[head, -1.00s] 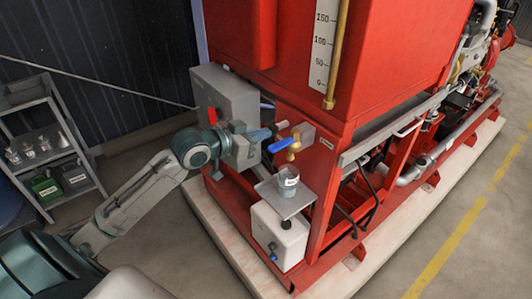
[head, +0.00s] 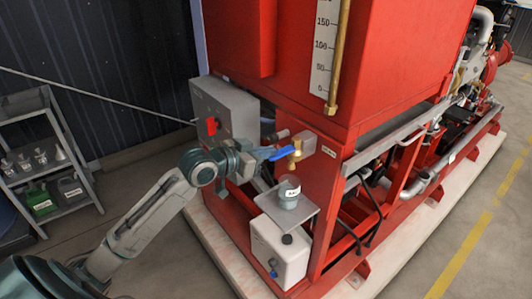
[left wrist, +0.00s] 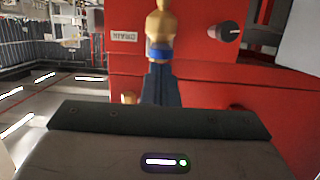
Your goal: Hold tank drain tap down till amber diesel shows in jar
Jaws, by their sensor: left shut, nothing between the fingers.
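The drain tap has a brass body (head: 297,152) and a blue lever (head: 284,153), on the front of the red frame below the tank. My left gripper (head: 266,153) is shut and empty, with its fingertips at the lever's left end. I cannot tell whether they touch. In the left wrist view the shut fingers (left wrist: 160,80) point at the blue lever (left wrist: 160,52), with the brass tap (left wrist: 162,22) beyond it. A grey jar (head: 289,193) with a white label stands below the tap. Its contents look grey, with no amber visible. My right gripper is out of view.
The jar stands on a small metal tray (head: 307,212) above a white container (head: 278,250). A grey box with a red switch (head: 211,126) is behind my left wrist. A sight gauge (head: 338,55) runs up the red tank (head: 290,85). A shelf rack (head: 50,160) stands at left.

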